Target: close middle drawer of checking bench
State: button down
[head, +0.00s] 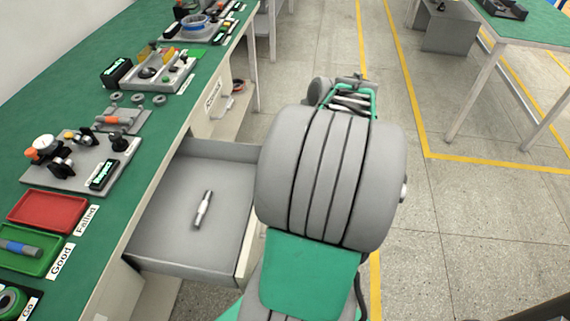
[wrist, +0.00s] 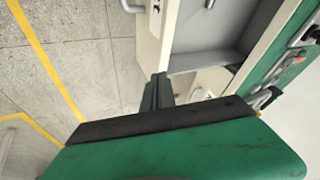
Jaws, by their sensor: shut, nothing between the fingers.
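The grey drawer (head: 180,235) of the checking bench (head: 140,160) stands pulled out, with one metal shaft-like part (head: 202,210) lying inside. Its pale front panel (head: 243,262) is partly hidden behind my arm in the head view. In the wrist view the open drawer (wrist: 205,30) is at the top, with its front panel (wrist: 152,40) and part of a handle (wrist: 131,5) to its left. My gripper (wrist: 161,77) is shut and empty. Its dark fingertips are close to the lower end of the front panel; I cannot tell whether they touch. In the head view my arm hides the fingers.
The green bench top holds a red tray (head: 48,211), a green tray (head: 32,262) and several parts on grey boards. Another handle (head: 226,103) is farther along the bench front. Open floor (head: 460,230) lies to the right, with another table (head: 530,30) beyond.

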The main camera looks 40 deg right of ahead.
jog(key=s+d+f+m+t+b, duration=0.15)
jog(key=s+d+f, duration=0.25)
jog(key=d, duration=0.4)
jog(key=w+a+f+b, duration=0.1)
jog(key=w+a+f, duration=0.1)
jog(key=w+f, duration=0.5)
jog(key=shift+w+a+h, duration=0.4)
jog(key=shift+w, duration=0.55)
jog(key=shift+w+m, duration=0.1)
jog(key=shift+m, duration=0.15)
